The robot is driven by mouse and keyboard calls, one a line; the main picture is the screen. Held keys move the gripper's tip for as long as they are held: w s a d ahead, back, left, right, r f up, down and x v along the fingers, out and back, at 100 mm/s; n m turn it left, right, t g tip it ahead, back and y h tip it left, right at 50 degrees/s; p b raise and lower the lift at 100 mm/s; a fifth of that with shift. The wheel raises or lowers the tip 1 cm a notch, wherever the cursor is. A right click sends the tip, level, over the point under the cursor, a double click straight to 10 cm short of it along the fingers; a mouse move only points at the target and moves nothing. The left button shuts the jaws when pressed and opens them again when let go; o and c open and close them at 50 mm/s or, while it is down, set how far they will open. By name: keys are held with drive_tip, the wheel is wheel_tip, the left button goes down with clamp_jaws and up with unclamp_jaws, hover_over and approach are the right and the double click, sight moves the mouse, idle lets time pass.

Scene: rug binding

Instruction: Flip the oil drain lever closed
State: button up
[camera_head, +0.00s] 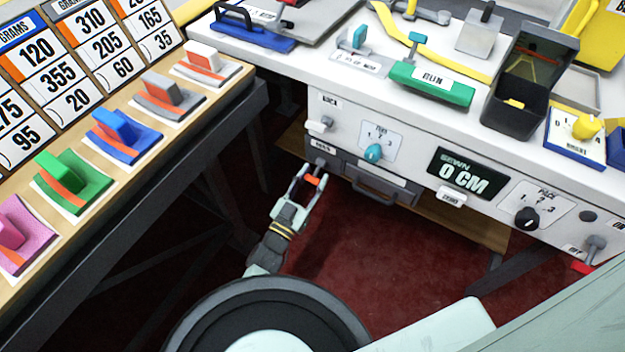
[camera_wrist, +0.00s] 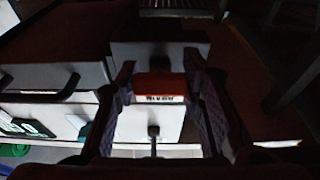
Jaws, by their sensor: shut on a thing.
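The oil drain lever shows its red handle (camera_head: 313,181) at the lower left of the white machine's front, below a small dark label. In the wrist view the red handle (camera_wrist: 160,86) carries a white strip with dark lettering and sits between the two fingers. My gripper (camera_head: 311,184) reaches up to it from below and is shut on it, one finger on each side. The fingers also show in the wrist view (camera_wrist: 160,95). The lever's pivot is mostly hidden, and I cannot tell its exact angle.
Close by on the machine's front are a white toggle (camera_head: 320,125), a teal dial (camera_head: 373,152) and a dark drawer handle (camera_head: 372,190). A wooden bench (camera_head: 130,95) with coloured rug samples stands left. Red floor lies open below the machine.

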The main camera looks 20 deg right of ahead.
drive_tip(key=o, duration=1.2)
drive_tip(key=shift+c, duration=0.2)
drive_tip(key=v, duration=1.2)
